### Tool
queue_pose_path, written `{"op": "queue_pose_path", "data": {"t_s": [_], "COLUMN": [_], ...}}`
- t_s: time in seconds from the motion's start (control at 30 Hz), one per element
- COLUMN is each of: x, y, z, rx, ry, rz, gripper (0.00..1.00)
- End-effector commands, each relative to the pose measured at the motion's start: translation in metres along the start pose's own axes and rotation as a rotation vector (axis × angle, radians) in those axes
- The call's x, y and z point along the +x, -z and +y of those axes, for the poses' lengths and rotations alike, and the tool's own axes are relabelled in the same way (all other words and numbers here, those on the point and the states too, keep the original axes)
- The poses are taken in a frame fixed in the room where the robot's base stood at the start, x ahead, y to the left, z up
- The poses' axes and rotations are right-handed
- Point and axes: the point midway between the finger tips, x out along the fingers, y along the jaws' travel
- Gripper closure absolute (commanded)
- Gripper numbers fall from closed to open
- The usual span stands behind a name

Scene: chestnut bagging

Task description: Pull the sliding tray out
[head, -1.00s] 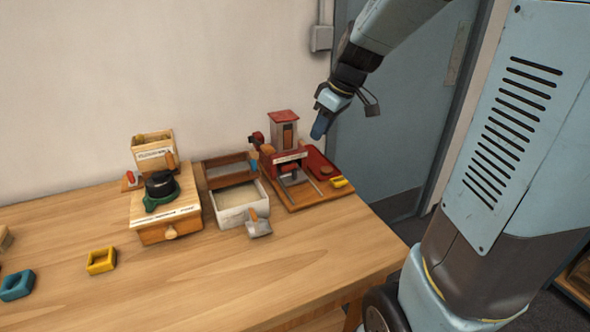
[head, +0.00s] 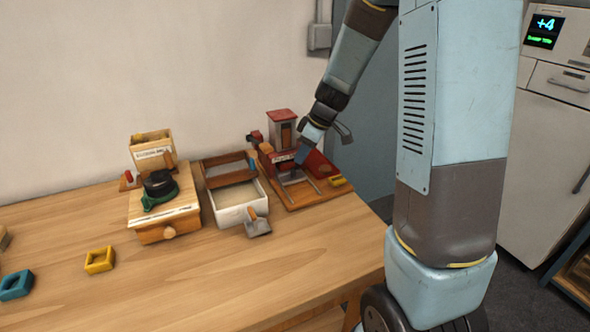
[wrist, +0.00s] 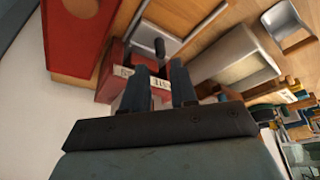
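The red-and-white tower device (head: 282,128) stands on a wooden board with two pale rails at the table's back right. In the wrist view, a pale flat piece (wrist: 150,27), apparently the sliding tray, lies at the device's red labelled front (wrist: 115,82). A dark knob (wrist: 160,47) shows on or beside it. My gripper (head: 302,155) points down at the front of the device. In the wrist view its two blue fingers (wrist: 158,66) are apart, with nothing visibly held between them. The knob appears just beyond the fingertips; contact cannot be told.
A red tray (wrist: 72,40) lies right of the tower in the head view. A wooden drawer box (head: 166,222) is farther left.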

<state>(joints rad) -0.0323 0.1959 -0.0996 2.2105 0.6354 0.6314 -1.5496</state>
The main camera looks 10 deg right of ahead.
Motion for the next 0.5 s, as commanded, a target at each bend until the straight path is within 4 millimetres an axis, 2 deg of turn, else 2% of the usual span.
{"op": "queue_pose_path", "data": {"t_s": [0.2,0.5], "x": [0.037,0.065], "y": [-0.001,0.000], "z": [-0.001,0.000], "rx": [0.002,0.002], "ry": [0.003,0.001], "rz": [-0.002,-0.001], "gripper": [0.73,0.73]}}
